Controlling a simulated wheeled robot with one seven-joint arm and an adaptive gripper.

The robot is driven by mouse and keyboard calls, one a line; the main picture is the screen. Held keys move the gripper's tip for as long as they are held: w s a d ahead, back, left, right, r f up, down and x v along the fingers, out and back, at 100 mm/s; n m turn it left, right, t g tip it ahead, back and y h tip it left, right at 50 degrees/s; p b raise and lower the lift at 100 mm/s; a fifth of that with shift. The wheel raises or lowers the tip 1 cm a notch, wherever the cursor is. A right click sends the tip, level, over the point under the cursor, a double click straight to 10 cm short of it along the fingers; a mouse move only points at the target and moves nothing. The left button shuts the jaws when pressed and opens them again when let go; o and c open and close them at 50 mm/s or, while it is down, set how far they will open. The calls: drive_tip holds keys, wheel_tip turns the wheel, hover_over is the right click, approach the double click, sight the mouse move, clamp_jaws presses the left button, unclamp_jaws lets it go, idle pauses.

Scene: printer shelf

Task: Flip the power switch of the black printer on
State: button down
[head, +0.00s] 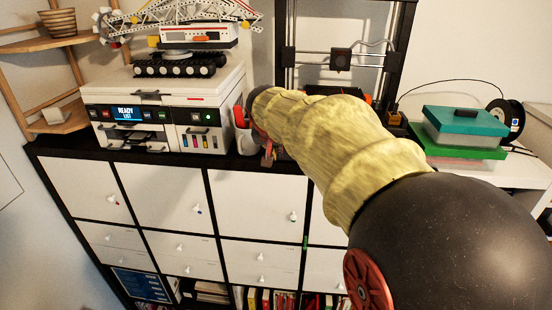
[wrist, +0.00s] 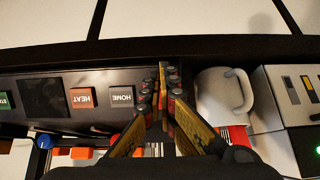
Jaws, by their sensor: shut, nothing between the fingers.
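The black printer (head: 341,60) stands at the back of the shelf top, right of the white printer, mostly behind my arm in the head view. In the wrist view its black front panel (wrist: 63,77) carries HOME (wrist: 122,97), HEAT (wrist: 82,98) and a partly cut-off green button. Its small screen (wrist: 42,98) is dark. I cannot make out the power switch. My gripper (wrist: 162,78) is shut and empty, its fingertips between the HOME button and the white mug. I cannot tell whether they touch anything. In the head view my arm largely hides the gripper.
The white mug (wrist: 218,92) sits close beside my fingers, with red-handled items near it. The white printer (head: 165,95) is on the left, its screen lit, with a toy crane on top. A teal-lidded box (head: 466,122) stands right. Shelf doors (head: 262,200) lie below.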

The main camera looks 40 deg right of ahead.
drive_tip(key=shift+r+p, duration=0.15)
drive_tip(key=shift+p, duration=0.15)
drive_tip(key=shift+r, duration=0.65)
